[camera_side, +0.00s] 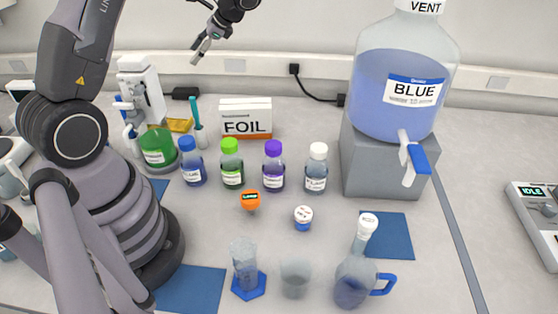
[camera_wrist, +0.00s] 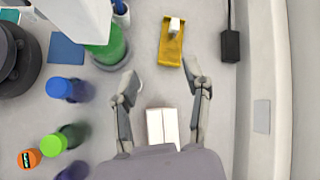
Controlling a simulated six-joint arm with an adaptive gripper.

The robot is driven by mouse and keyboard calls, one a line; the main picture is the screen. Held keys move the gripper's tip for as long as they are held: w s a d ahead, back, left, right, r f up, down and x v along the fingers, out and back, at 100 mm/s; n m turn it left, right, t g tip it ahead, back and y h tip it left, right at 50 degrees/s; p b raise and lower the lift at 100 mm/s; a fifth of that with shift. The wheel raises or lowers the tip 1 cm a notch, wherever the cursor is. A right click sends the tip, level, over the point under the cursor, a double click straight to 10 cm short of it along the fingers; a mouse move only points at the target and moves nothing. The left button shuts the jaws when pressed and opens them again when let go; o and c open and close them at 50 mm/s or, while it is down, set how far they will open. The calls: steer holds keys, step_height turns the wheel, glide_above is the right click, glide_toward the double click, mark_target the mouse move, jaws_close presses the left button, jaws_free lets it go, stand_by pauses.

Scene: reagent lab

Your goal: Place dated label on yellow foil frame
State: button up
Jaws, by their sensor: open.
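The yellow foil frame (camera_wrist: 169,52) lies flat on the bench in the wrist view, just beyond my open fingertips. A small white block-like piece (camera_wrist: 175,25) sits at its far end; I cannot tell whether it is the dated label, and no date is readable. In the side view the yellow frame (camera_side: 181,125) is partly hidden behind the green container. My gripper (camera_wrist: 162,70) is open and empty, its fingers spread on either side of the frame's near end as seen from above. In the side view my gripper (camera_side: 202,46) hangs high above the bench, near the back wall.
The FOIL box (camera_side: 246,118) stands right of the frame; its white top (camera_wrist: 162,126) shows between my fingers. A green container (camera_wrist: 108,46) stands left of the frame. A black adapter (camera_wrist: 230,46) lies to its right. Several capped bottles (camera_side: 231,165) stand in front.

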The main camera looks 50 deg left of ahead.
steer(key=s+d+r+n+t+h, duration=0.3)
steer(key=s+d+r+t, duration=0.35)
steer(key=d+r, duration=0.6)
steer(key=s+d+r+n+t+h, duration=0.1)
steer(key=s+d+t, duration=0.4)
steer(key=s+d, duration=0.5)
steer(key=r+h, duration=0.1)
steer(key=h, duration=0.1)
steer(key=shift+s+d+r+n+h, duration=0.3)
steer(key=shift+s+n, duration=0.05)
steer(key=shift+n, duration=0.05)
